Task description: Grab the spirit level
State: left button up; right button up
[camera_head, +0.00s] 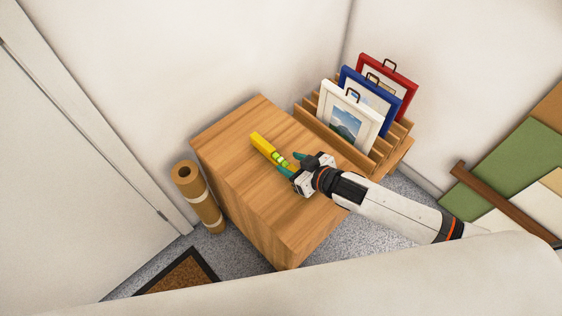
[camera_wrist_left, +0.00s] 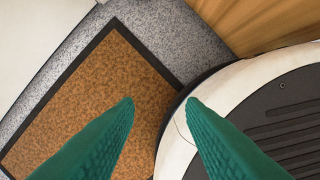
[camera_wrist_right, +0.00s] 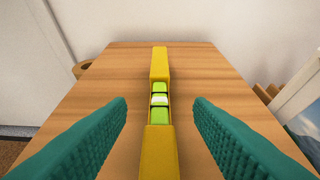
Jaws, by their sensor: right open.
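The yellow spirit level (camera_head: 263,145) with green vials lies on the wooden cabinet top. In the right wrist view the spirit level (camera_wrist_right: 159,140) runs lengthwise between the two green fingers, with a gap on both sides. My right gripper (camera_head: 289,162) is open at the near end of the level in the head view; its fingers hide part of that end. My left gripper (camera_wrist_left: 158,103) is open and empty in the left wrist view, above the floor; it does not show in the head view.
A wooden rack (camera_head: 384,152) with white (camera_head: 347,121), blue (camera_head: 379,98) and red (camera_head: 402,89) frames stands at the cabinet's back right. A brown roll (camera_head: 199,197) stands left of the cabinet top (camera_head: 222,145). A doormat (camera_wrist_left: 90,100) lies on the floor. The cabinet's left part is clear.

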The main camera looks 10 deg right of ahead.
aim_at(281, 158)
jog(key=b+x, duration=0.1)
jog(key=x, duration=0.3)
jog(key=shift+r, duration=0.1)
jog(key=shift+w+a, duration=0.3)
jog(key=shift+w, duration=0.1)
pick_arm(q)
jog(key=w+r, duration=0.2)
jog(key=r, duration=0.1)
jog(key=shift+w+d, duration=0.15)
jog(key=shift+w, duration=0.05)
pick_arm(e)
grip_shut()
